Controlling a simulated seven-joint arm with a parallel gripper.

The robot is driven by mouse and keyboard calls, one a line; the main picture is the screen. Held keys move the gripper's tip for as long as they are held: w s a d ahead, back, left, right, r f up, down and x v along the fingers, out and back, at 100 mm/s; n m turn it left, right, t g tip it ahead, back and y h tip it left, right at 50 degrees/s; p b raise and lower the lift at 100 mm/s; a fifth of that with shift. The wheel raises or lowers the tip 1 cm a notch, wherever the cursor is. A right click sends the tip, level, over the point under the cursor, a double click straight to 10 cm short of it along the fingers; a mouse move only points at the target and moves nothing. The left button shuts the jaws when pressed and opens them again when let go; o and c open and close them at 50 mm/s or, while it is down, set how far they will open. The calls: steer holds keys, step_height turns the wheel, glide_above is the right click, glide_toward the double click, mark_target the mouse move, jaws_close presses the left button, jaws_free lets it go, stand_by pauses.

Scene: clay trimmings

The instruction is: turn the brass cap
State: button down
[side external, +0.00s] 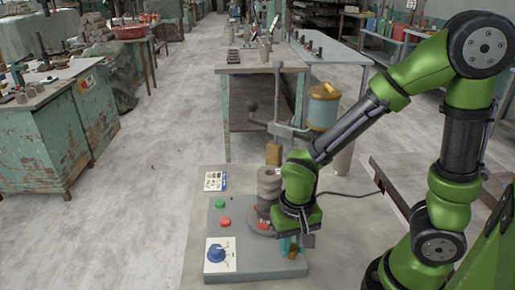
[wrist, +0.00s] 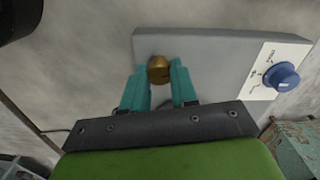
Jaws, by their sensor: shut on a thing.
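The brass cap (wrist: 158,69) shows in the wrist view as a small round golden piece at the near edge of a grey box (wrist: 210,45). My gripper (wrist: 159,80) has two teal fingers, one on each side of the cap, and is shut on it. In the side view, my gripper (side external: 289,246) points down at the right end of the grey box (side external: 262,268). The cap is mostly hidden there by the fingers and wrist.
A blue knob (wrist: 282,76) sits on a white plate on the box. The side view shows a green button (side external: 220,203), a red button (side external: 225,222) and a grey ribbed post (side external: 268,183) close to my wrist. Floor left of the box is clear.

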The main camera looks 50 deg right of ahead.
mark_target(292, 247)
steer(key=m, duration=0.4)
steer(key=shift+m, duration=0.3)
steer(key=shift+r+m, duration=0.1)
steer(key=shift+m, duration=1.5)
steer(key=c, duration=0.9)
jaws_free()
steer(key=shift+o, duration=0.2)
step_height(292, 247, up, 17)
